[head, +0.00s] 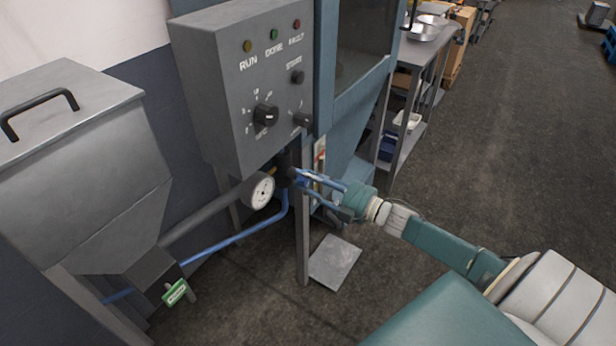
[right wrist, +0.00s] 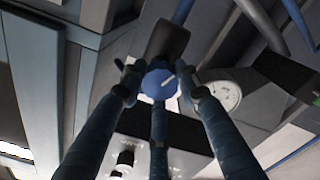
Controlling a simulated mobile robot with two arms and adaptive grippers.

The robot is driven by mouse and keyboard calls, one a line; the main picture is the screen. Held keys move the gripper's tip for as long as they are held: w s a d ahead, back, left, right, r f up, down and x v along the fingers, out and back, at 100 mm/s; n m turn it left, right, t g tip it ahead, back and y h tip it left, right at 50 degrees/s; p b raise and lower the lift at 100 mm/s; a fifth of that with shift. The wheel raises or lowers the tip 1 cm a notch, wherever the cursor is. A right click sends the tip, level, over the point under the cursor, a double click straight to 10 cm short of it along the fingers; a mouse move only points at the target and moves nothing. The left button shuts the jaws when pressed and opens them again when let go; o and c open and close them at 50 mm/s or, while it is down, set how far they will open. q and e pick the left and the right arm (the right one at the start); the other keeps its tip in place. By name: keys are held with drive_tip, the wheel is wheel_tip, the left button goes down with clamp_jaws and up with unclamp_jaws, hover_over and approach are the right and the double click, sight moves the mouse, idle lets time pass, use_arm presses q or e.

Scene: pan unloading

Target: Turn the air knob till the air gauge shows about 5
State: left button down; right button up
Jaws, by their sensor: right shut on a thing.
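The air gauge (head: 261,191) is a round white dial on the pipework below the grey control box, and its needle is too small to read. It also shows in the right wrist view (right wrist: 226,94). The air knob (right wrist: 160,83) is blue with a white pointer line, seen between my right fingers in the right wrist view. In the head view the knob is hidden by my right gripper (head: 293,176). My right gripper is shut on the knob, with fingers around its rim. My left gripper is not in view.
The grey control box (head: 225,110) with a black dial (head: 265,115) hangs just above my right gripper. A blue hose (head: 235,240) runs below the gauge. A metal hopper (head: 75,150) stands at left. A steel shelf (head: 430,85) stands behind; open floor lies at right.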

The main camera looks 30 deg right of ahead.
drive_tip(key=m+p, duration=0.1)
drive_tip(key=m, duration=0.3)
drive_tip(key=shift+d+m, duration=0.15)
drive_tip(key=shift+m, duration=0.25)
idle(0.4)
drive_tip(key=o, duration=1.1)
drive_tip(key=shift+f, duration=0.1)
drive_tip(key=shift+o, duration=0.2)
drive_tip(key=shift+s, duration=0.1)
drive_tip(key=v, duration=1.1)
drive_tip(key=shift+s+d, duration=0.15)
drive_tip(key=shift+s, duration=0.25)
